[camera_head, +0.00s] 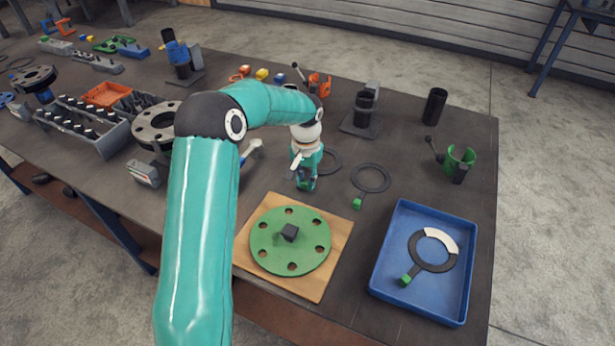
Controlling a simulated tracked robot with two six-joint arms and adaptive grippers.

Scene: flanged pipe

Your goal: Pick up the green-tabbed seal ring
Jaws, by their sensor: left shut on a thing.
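I cannot tell whether this ring touches the table. A second dark ring (371,178) with a green tab (357,203) lies flat on the table, just right of the gripper. A third ring (416,255), with a green tab (405,280) and a white section, lies in the blue tray (383,284). My right gripper is not in view.
A green flange disc (276,257) lies on a wooden board (335,232) in front of the gripper. Black cup (435,106), green holder (461,161) and grey stand (362,122) stand behind and to the right. Flanges and a grey rack (100,148) crowd the left.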

